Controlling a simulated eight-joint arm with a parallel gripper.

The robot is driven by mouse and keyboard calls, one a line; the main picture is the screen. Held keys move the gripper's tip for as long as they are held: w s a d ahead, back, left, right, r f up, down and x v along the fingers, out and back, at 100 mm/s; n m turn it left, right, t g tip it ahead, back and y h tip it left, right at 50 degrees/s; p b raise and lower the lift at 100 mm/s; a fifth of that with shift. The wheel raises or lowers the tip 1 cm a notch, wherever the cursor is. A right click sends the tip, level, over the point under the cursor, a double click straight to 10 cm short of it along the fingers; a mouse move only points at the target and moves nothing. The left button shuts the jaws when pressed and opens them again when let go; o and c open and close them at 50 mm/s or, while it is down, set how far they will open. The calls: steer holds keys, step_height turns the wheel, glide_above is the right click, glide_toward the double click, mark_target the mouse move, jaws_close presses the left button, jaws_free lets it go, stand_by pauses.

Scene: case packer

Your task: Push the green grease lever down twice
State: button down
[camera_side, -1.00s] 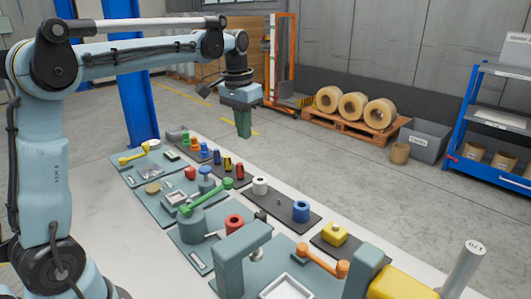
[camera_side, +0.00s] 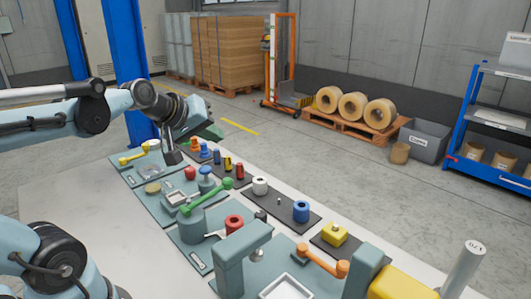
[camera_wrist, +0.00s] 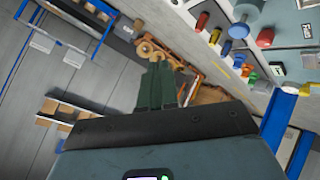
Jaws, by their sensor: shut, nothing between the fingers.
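The green grease lever (camera_side: 207,197) is in the side view, mounted on a round grey-green housing (camera_side: 191,224) on the bench. Its bar slants up to the right and ends in a round green knob. My gripper (camera_side: 213,133) is above the far end of the bench, beyond the lever and well clear of it. It is tilted, with its dark green fingers pointing right. In the wrist view the fingers (camera_wrist: 161,84) are together with nothing between them. I cannot make out the lever in the wrist view.
A blue knob (camera_side: 206,173) and a red knob (camera_side: 190,173) stand close beyond the lever. A red ring (camera_side: 234,223) and a grey-green post frame (camera_side: 229,270) are nearer the camera. A yellow lever (camera_side: 134,157) is at the far left. White bench top (camera_side: 75,200) lies bare at the left.

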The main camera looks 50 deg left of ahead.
mark_target(225, 180)
steer(key=shift+s+f+n+t, duration=0.15)
steer(key=shift+s+n+t, duration=0.2)
steer(key=shift+n, duration=0.15)
steer(key=shift+w+f, duration=0.25)
steer(key=shift+f, duration=1.2)
steer(key=shift+w+f, duration=0.2)
steer(key=shift+f, duration=1.25)
steer(key=shift+w+f, duration=0.25)
steer(key=shift+f, duration=1.2)
steer(key=shift+f, duration=0.15)
steer(key=shift+f, duration=0.3)
steer(key=shift+w+f, duration=0.25)
steer(key=shift+f, duration=1.05)
stand_by(0.4)
stand_by(0.4)
steer(key=shift+s+r, duration=0.15)
steer(key=shift+r, duration=0.75)
steer(key=shift+s+r, duration=0.15)
steer(key=shift+r, duration=0.7)
